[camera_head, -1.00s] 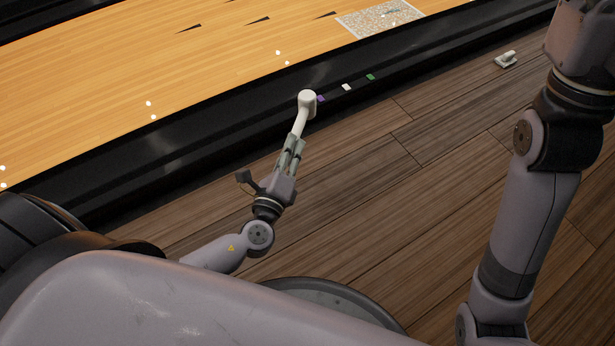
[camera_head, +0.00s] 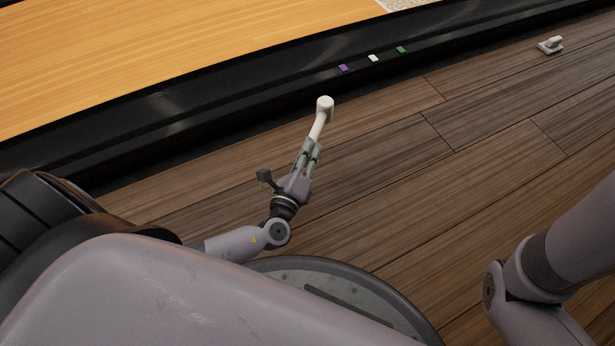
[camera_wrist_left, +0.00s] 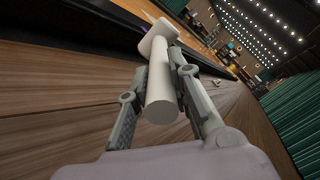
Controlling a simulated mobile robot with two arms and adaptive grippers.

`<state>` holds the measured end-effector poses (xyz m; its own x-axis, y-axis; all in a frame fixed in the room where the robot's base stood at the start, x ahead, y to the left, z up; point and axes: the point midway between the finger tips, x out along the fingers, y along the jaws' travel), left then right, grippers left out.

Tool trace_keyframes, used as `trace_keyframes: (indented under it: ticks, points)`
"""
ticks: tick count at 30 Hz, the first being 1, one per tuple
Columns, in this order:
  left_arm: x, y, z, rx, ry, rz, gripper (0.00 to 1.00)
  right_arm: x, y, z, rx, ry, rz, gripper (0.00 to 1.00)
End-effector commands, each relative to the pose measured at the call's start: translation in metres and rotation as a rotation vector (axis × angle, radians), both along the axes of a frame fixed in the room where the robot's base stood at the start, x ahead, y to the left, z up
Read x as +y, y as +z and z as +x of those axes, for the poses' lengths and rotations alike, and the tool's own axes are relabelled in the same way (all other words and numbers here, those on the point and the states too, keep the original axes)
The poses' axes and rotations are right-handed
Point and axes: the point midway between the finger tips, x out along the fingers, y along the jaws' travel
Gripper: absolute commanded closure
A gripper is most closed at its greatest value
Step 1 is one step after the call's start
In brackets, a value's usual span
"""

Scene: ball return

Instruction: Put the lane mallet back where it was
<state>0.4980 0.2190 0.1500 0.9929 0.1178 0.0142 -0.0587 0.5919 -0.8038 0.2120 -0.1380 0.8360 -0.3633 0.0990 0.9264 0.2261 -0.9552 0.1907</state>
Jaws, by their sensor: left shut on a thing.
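The lane mallet (camera_head: 325,105) is off-white, with a stubby cylindrical head on a slim handle. My left gripper (camera_head: 312,146) is shut on its handle in the head view, with the head pointing away from me, over the wood floor near the black lane border. In the left wrist view the mallet handle (camera_wrist_left: 161,95) lies between my two fingers, its butt end towards the camera. My right gripper is out of view; only a part of my right arm shows at the right.
Purple (camera_head: 344,68), white (camera_head: 374,58) and green (camera_head: 401,49) squares sit on the black lane border (camera_head: 230,105). A small pale object on a flat base (camera_head: 550,45) is on the floor at the upper right. The wood floor (camera_head: 400,170) between is clear.

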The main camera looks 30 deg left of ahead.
Motion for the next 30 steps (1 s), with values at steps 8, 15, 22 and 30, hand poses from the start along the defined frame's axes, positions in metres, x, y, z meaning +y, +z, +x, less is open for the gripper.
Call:
trace_keyframes:
  ticks: [8, 15, 22, 30]
  points:
    - [0.000, -0.042, 0.001, -0.003, 0.001, -0.001, 1.00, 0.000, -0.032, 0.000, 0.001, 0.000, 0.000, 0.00]
    - [0.000, -0.066, 0.000, -0.002, 0.001, 0.000, 1.00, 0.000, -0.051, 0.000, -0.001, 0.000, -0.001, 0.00]
    - [0.000, -0.085, 0.001, -0.004, 0.001, 0.000, 1.00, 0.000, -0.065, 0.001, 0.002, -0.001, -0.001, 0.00]
    - [0.000, -0.086, 0.001, -0.003, 0.001, 0.000, 1.00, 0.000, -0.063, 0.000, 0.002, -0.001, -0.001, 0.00]
